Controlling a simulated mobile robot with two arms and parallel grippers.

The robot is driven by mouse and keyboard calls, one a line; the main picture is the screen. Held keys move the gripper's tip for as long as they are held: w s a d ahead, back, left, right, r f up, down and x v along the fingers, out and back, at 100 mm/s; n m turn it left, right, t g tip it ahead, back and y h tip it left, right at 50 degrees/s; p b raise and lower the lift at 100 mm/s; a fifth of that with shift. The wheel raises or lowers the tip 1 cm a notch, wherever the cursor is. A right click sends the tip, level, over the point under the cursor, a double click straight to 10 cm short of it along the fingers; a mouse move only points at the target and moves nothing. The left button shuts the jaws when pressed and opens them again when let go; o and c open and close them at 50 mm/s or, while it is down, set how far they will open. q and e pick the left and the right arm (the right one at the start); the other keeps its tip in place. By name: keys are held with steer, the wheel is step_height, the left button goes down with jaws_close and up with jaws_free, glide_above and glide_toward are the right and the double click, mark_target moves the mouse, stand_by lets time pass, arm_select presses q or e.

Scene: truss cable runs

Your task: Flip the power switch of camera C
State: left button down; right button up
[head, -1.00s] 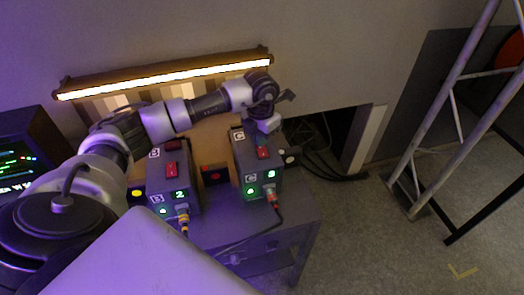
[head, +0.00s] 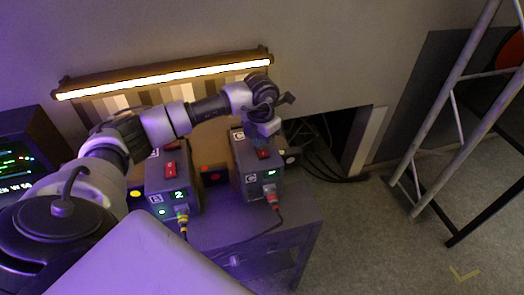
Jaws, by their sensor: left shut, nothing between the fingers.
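Camera C's grey box (head: 246,166) stands on the right of the cabinet top, marked with a C label on its top and front. Its red power switch (head: 264,153) is on the top face. A small green display lights its front, and a plug with a red band sits in the front. My left gripper (head: 266,128) is shut and empty, just behind the red switch and over the box top. I cannot tell whether it touches the switch. My right gripper is not in view.
A similar box marked B (head: 176,188) with its own red switch (head: 170,170) stands to the left. Cables hang from both fronts over the cabinet (head: 275,236). A lit lamp bar (head: 165,75) runs along the wall. A metal truss (head: 450,110) stands at right, with clear floor before it.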

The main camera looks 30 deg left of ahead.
arm_select(q)
steer(key=shift+s, duration=0.1)
steer(key=shift+r+p, duration=0.5)
steer(key=shift+p, duration=0.05)
steer(key=shift+r+p, duration=1.7)
steer(key=shift+r, duration=1.2)
steer(key=shift+f, duration=0.1)
